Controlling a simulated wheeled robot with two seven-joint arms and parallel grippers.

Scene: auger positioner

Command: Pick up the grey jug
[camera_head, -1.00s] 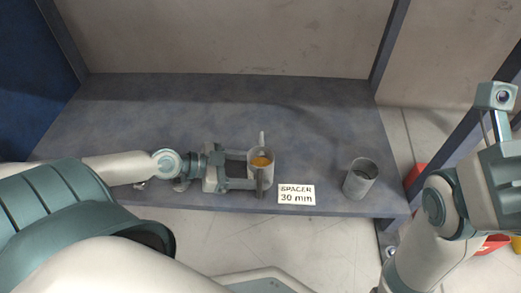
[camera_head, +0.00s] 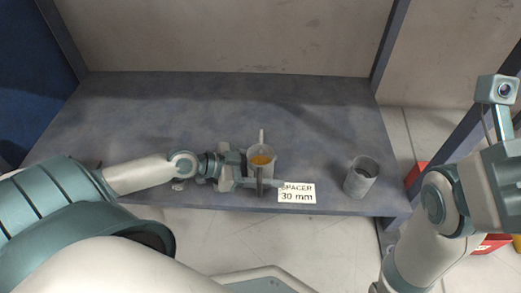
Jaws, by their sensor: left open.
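The grey jug (camera_head: 260,153) stands on the dark grey bench top, with orange-brown contents showing in its mouth. A thin upright piece shows at its far side and a dark bar at its near side. My left gripper (camera_head: 268,172) is open and low at the jug, reaching in from the left. Its near finger passes in front of the jug and covers part of its lower side. The far finger is mostly hidden, so I cannot tell whether either finger touches the jug. My right gripper is out of view; only my right arm shows at the right edge.
A white card (camera_head: 297,193) reading "SPACER 30 mm" lies at the bench's front edge, close to my near finger. A grey cylinder (camera_head: 361,177) stands further right. The bench top (camera_head: 190,110) behind is clear. A wall and posts bound the back.

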